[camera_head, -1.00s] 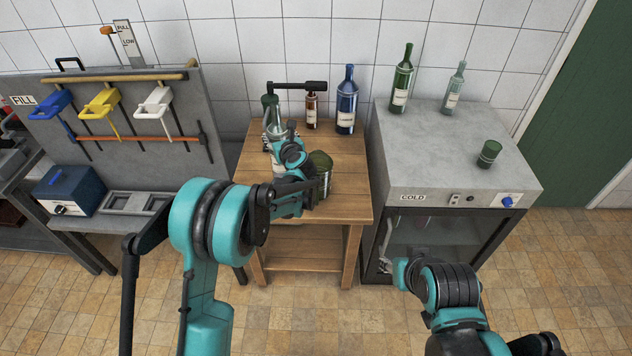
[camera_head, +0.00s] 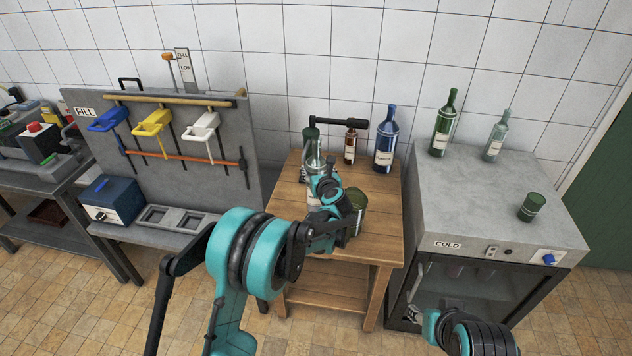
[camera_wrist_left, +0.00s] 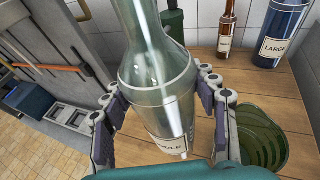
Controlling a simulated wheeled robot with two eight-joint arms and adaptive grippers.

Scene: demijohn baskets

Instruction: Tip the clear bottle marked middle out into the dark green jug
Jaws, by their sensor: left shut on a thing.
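The clear bottle marked middle (camera_wrist_left: 158,88) stands between the fingers of my left gripper (camera_wrist_left: 164,108) in the left wrist view, its label partly cut off low in the picture. My left gripper (camera_head: 328,190) is shut on it over the wooden table, and the bottle's clear neck (camera_head: 315,157) shows above the gripper in the head view. A dark green ribbed vessel, which looks like the jug (camera_head: 354,203), stands on the table just right of the gripper, partly hidden by it; it also shows in the left wrist view (camera_wrist_left: 262,140). My right gripper (camera_head: 430,322) is low at the bottom, in front of the cold cabinet.
On the wooden table (camera_head: 385,238) stand a small brown bottle (camera_head: 350,148), a blue bottle marked large (camera_head: 385,143) and a dark green item behind the clear bottle. The cold cabinet (camera_head: 465,205) carries two bottles and a green cup. A pegboard with scoops (camera_head: 160,130) stands left.

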